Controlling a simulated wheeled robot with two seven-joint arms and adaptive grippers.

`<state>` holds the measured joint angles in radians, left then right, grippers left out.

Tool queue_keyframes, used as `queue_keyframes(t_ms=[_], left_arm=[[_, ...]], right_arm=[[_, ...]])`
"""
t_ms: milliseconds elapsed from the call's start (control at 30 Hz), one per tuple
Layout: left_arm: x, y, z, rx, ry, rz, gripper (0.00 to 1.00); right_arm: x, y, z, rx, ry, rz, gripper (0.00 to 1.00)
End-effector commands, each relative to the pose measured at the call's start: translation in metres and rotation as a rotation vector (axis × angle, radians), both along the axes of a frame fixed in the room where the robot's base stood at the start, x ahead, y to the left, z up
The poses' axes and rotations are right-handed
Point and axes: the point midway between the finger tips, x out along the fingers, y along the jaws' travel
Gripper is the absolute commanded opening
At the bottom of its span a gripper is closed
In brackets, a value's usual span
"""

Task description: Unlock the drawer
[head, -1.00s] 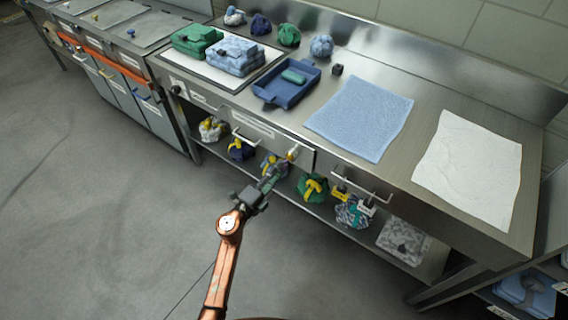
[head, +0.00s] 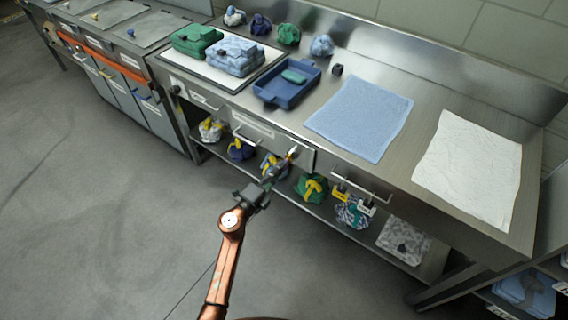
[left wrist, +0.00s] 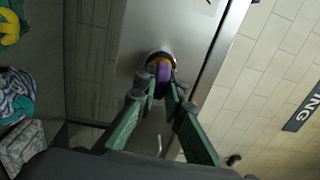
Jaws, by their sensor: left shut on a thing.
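The steel drawer front (head: 277,138) is under the worktop and also shows in the left wrist view (left wrist: 195,28). A round lock with a yellow-orange rim (left wrist: 160,58) sits on this front. My left gripper (head: 283,168) reaches up to the lock from the front. In the left wrist view its green-grey fingers (left wrist: 160,90) are shut on a purple-headed key (left wrist: 162,72), lined up with the lock. The key's shaft is hidden, so how deep it sits cannot be told. The drawer looks closed. My right gripper is not in view.
Several tied bags, one of them green (head: 312,188), stand on the shelf below the drawers. A blue tray (head: 268,97), a blue cloth (head: 360,118) and a white cloth (head: 467,168) lie on the worktop. Another drawer handle (head: 360,190) with yellow and white tags is to the right. The floor in front is clear.

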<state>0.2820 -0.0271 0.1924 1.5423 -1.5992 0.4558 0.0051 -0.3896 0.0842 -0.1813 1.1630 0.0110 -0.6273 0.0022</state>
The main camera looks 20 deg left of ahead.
Motion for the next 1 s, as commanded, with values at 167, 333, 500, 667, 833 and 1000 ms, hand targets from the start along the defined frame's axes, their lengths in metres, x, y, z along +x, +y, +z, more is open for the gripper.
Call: queue_keyframes(t_ms=[167, 333, 500, 667, 833, 1000], left_arm=[[0.0, 0.0, -0.001, 0.013, -0.003, 0.001, 0.0], [0.0, 0.0, -0.003, 0.134, -0.046, 0.006, 0.0], [0.0, 0.0, -0.003, 0.266, -0.094, 0.014, 0.0], [0.0, 0.0, -0.001, 0.313, -0.111, 0.018, 0.0], [0.0, 0.0, -0.001, 0.313, -0.111, 0.018, 0.0], [0.0, 0.0, -0.002, 0.347, -0.124, 0.019, 0.0]], right_arm=[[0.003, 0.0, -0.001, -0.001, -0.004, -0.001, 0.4], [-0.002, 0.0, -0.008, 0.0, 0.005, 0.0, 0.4], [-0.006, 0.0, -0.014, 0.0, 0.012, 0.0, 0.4], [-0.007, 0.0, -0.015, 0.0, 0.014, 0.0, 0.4], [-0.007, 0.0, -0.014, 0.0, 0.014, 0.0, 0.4], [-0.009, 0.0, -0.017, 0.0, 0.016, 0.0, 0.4]])
